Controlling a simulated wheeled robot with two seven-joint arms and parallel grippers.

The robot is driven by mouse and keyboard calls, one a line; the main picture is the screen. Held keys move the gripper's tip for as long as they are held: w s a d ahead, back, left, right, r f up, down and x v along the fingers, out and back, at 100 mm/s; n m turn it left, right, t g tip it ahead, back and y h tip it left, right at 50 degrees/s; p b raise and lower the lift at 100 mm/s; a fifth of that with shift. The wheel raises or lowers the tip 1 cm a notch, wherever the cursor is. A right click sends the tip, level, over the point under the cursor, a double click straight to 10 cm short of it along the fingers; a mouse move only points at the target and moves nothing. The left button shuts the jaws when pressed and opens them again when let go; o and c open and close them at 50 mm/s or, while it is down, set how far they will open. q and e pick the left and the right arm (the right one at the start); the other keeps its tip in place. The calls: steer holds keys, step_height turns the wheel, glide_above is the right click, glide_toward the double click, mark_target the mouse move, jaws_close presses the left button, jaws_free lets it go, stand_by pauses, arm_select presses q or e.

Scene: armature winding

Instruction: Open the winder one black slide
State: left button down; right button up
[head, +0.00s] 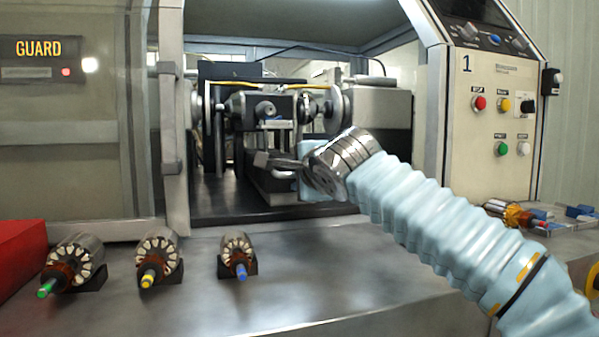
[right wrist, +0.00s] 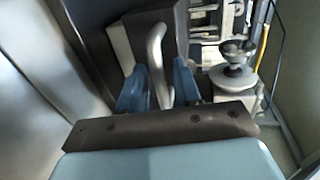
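The winder marked 1 (head: 467,65) stands with its front opening uncovered. Inside, low in the middle, a dark slide block (head: 270,184) sits under the winding head, with a curved silver handle (head: 282,174) at its front. My right gripper (head: 285,163) reaches in from the right, at the handle. In the right wrist view the handle (right wrist: 157,60) stands between the two blue fingers of my right gripper (right wrist: 160,85). The gaps beside it are very narrow, so I cannot tell whether the fingers press on it. My left gripper is not in view.
Three armatures with green (head: 47,288), yellow (head: 148,278) and blue (head: 241,271) shaft ends rest on the metal bench at left. A red box (head: 20,252) is at the far left. Another armature (head: 513,212) lies right of my arm. The bench's middle front is clear.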

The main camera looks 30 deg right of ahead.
steer(key=shift+w, duration=0.1)
jaws_close()
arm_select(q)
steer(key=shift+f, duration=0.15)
arm_select(e)
steer(key=shift+f, duration=0.1)
